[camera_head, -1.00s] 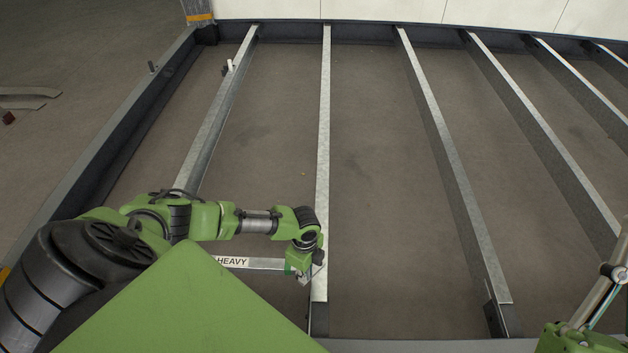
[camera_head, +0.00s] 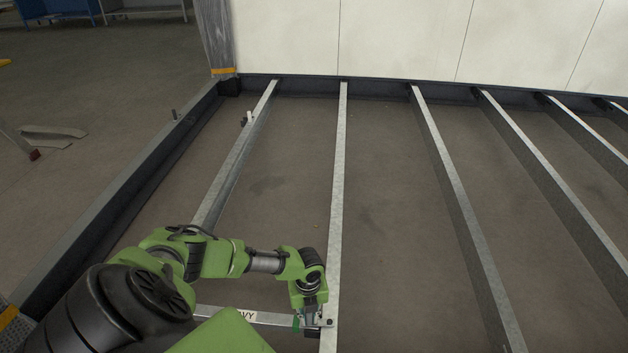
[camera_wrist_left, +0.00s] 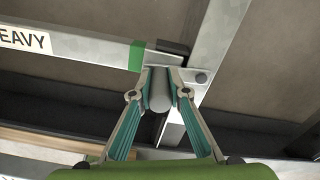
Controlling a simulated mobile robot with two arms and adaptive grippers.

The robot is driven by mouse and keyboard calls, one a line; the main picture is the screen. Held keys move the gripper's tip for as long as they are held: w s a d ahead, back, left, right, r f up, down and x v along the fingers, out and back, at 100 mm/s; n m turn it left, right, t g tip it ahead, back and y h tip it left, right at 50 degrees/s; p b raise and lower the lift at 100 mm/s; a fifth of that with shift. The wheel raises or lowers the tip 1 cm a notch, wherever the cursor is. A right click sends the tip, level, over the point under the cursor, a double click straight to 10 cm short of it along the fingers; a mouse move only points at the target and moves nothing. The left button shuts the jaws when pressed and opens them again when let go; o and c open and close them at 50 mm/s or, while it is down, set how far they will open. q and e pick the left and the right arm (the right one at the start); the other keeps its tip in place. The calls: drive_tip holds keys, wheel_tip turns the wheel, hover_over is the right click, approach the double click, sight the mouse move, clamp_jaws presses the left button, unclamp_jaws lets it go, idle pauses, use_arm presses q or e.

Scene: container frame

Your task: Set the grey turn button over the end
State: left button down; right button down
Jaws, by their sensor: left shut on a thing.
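The grey turn button (camera_wrist_left: 160,92) shows in the left wrist view as a short grey cylinder between the fingers. My left gripper (camera_wrist_left: 161,76) is shut on it; in the head view the gripper (camera_head: 322,322) is low, near the middle, beside a metal joist. The end of a metal bar with a green band (camera_wrist_left: 137,56) and a label reading "HEAVY" lies next to the fingertips. A dark block (camera_wrist_left: 172,47) is at that end, close to the joist. Whether the button overlaps the bar end is not clear. My right gripper is out of view.
Several parallel metal joists (camera_head: 340,170) run away from me inside a dark frame (camera_head: 150,165). A small white peg (camera_head: 249,117) stands on the left joist. A pale wall (camera_head: 420,45) closes the back. Gaps between joists show bare floor.

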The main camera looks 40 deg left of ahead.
use_arm(q)
drive_tip(key=shift+w+a+m, duration=0.1)
drive_tip(key=shift+a+m, duration=0.05)
drive_tip(key=shift+m, duration=0.25)
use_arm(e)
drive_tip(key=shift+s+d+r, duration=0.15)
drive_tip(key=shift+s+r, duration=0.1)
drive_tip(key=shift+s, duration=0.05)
use_arm(q)
drive_tip(key=c, duration=1.9)
unclamp_jaws()
wheel_tip(320, 180, up, 12)
